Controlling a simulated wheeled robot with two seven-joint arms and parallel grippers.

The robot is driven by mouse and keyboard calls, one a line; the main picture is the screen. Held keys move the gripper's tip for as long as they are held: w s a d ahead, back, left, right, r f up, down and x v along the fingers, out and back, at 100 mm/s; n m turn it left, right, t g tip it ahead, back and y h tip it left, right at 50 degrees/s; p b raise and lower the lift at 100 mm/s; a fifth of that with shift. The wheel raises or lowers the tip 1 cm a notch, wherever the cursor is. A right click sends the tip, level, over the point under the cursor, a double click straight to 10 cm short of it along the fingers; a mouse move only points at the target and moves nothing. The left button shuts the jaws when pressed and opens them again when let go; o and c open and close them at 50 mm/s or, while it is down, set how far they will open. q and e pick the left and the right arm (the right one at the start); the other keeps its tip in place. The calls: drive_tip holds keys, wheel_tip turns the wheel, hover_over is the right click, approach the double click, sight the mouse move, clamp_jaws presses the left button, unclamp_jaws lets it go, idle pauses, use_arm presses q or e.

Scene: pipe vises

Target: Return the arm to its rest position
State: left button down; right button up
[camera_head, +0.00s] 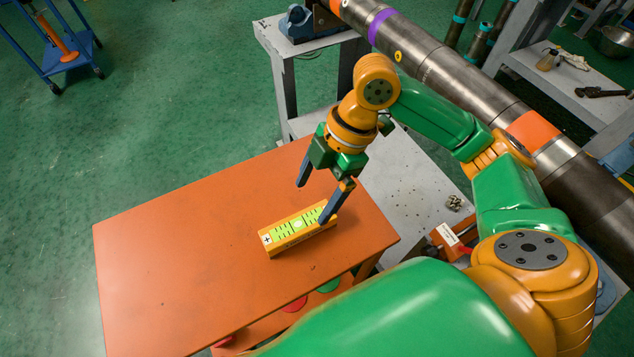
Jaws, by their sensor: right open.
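My right arm (435,110) reaches in from the right and bends down over the orange table (165,245). My right gripper (312,203) points down above the table with its two dark fingers spread apart and nothing between them. A yellow block with a green marked face, like a spirit level (285,236), lies on the table just below the gripper. One fingertip overlaps the block's right end in the picture; I cannot tell whether they touch. My left gripper is not in view.
A long steel pipe (430,57) with colored bands runs diagonally behind my arm, near a blue vise (303,22) on a grey bench (290,45). A blue cart (62,50) stands at the upper left. The green floor at left is clear, as is the table's left part.

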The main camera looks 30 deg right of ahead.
drive_tip(key=shift+v, duration=1.05)
